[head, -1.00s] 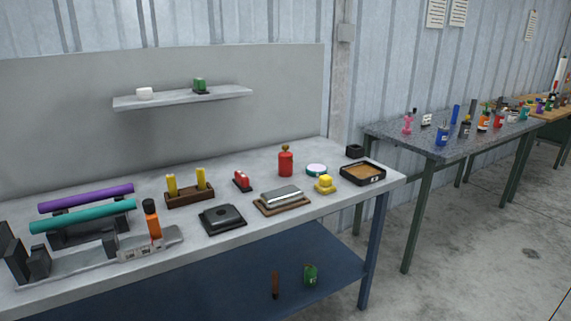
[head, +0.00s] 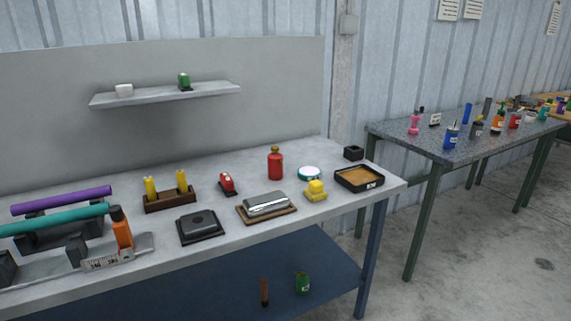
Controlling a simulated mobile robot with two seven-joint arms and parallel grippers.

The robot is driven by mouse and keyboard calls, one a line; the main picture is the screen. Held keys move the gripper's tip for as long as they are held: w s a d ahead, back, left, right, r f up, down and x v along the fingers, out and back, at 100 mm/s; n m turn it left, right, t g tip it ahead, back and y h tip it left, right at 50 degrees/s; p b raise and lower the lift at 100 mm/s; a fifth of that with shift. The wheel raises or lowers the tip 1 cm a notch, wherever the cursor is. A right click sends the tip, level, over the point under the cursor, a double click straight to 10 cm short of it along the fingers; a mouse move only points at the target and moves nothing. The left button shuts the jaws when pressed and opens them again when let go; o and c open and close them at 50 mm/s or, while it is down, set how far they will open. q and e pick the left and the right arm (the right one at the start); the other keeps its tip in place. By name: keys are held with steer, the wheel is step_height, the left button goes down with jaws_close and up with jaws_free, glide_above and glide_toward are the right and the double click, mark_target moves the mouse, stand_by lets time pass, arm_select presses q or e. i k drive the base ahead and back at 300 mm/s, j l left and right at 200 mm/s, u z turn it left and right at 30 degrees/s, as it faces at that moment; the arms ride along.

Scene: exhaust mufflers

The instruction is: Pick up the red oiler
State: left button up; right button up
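A red can with a narrow neck and a brownish cap (head: 275,164), which looks like the red oiler, stands upright toward the back of the near grey workbench (head: 345,205). A smaller red item with a pale patch (head: 228,184) lies to its left on the same bench. Neither of my grippers is in view, so nothing is seen touching the can.
Around the can are a round teal-rimmed dish (head: 309,173), a yellow block-like item (head: 315,191), a silver block on a brown board (head: 267,205) and a black-rimmed tray (head: 359,178). A wooden holder with yellow cylinders (head: 169,198) stands left. A second table (head: 440,147) stands right.

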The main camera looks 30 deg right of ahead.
mark_target(275, 162)
steer(key=i+l, duration=0.1)
steer(key=l, duration=0.85)
steer(key=i+l, duration=0.15)
steer(key=l, duration=0.3)
steer(key=i+l, duration=0.1)
steer(key=l, duration=0.35)
steer(key=i+l, duration=0.1)
steer(key=l, duration=0.4)
steer(key=k+z, duration=0.05)
